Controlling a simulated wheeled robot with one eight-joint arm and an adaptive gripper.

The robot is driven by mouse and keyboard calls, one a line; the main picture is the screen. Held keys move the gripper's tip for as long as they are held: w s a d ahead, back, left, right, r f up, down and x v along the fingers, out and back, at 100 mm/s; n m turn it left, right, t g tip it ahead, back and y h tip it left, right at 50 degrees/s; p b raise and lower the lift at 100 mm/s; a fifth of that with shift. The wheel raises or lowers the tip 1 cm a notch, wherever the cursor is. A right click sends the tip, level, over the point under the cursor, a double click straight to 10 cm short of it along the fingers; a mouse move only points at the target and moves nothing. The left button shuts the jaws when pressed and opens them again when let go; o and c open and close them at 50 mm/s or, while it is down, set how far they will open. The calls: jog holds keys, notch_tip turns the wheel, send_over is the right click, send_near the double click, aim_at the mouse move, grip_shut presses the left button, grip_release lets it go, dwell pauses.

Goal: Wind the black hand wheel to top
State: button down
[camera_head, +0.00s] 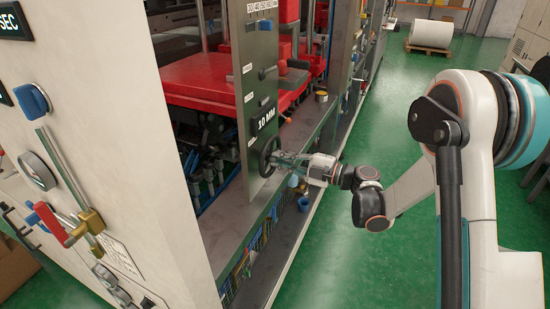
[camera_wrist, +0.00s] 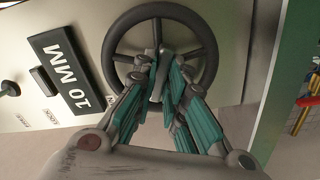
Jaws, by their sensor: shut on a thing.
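The black hand wheel (camera_head: 268,156) is mounted on the grey upright panel (camera_head: 250,90) below the "10 MM" label. In the wrist view the wheel (camera_wrist: 205,50) fills the top middle, with its rim, spokes and hub showing. My gripper (camera_head: 280,158) reaches the wheel from the right. In the wrist view my gripper (camera_wrist: 160,75) has its teal-padded fingers closed at a light-coloured handle or spindle (camera_wrist: 157,80) near the wheel's lower middle. The fingers hide part of the hub and lower rim.
The "10 MM" label (camera_wrist: 65,70) and a small black knob (camera_wrist: 10,88) are beside the wheel. A red machine bed (camera_head: 205,78) lies behind the panel. A grey ledge (camera_head: 285,235) runs below. Green floor (camera_head: 350,260) is free to the right.

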jog(key=shift+f, duration=0.1)
dwell(0.4)
jog(key=n+b, duration=0.1)
jog(key=n, duration=0.2)
jog(key=c, duration=1.6)
grip_release()
jog(key=shift+o, duration=0.2)
jog(key=v, duration=1.2)
